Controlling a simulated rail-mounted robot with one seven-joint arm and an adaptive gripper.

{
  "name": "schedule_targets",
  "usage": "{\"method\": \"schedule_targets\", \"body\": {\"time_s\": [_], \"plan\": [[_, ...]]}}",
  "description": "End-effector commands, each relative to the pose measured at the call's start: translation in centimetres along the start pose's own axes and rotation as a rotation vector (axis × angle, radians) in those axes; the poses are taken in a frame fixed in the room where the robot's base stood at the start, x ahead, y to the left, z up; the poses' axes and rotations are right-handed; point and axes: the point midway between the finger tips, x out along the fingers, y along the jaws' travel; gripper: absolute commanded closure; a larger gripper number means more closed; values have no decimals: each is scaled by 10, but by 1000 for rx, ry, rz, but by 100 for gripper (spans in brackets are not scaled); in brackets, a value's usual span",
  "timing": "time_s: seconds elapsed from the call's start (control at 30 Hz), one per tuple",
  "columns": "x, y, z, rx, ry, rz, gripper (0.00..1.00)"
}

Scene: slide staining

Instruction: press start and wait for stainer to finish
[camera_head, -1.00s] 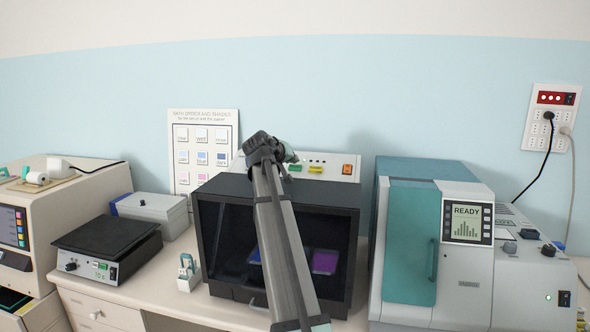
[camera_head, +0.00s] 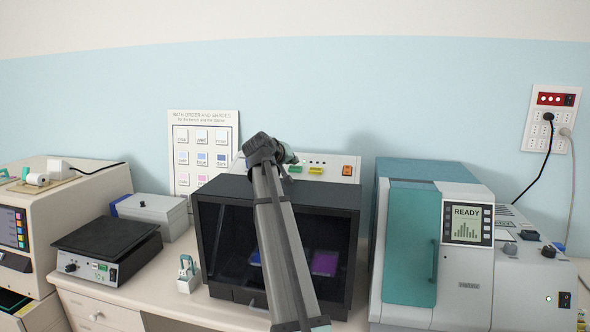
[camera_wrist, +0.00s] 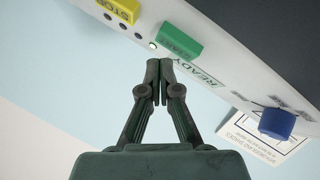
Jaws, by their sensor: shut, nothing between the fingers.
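The stainer (camera_head: 230,187) is a dark-hooded box with a pale control panel behind its top; a purple bath (camera_head: 325,263) and a blue one show inside. In the wrist view the green START button (camera_wrist: 181,40) stands out from the panel, beside the yellow STOP button (camera_wrist: 119,9). A small lamp next to START looks lit, and a READY label (camera_wrist: 198,73) is printed nearby. My gripper (camera_wrist: 161,70) is shut and empty, its fingertips just below START in the picture; I cannot tell if they touch it. In the head view my arm crosses in front of the stainer.
A teal and white machine (camera_head: 408,240) with a READY screen (camera_head: 466,222) stands close on the right. A black-topped plate device (camera_head: 107,238) and a grey box (camera_head: 152,212) are on the left. A blue knob (camera_wrist: 277,123) sticks out from the panel.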

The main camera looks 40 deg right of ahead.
Motion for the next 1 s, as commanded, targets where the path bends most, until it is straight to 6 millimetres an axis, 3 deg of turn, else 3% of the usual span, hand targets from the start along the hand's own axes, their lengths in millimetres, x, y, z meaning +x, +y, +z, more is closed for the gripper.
{"method": "schedule_targets", "body": {"time_s": [1.0], "plan": [[7, -5, 5, 0, 0, 0, 100]]}}
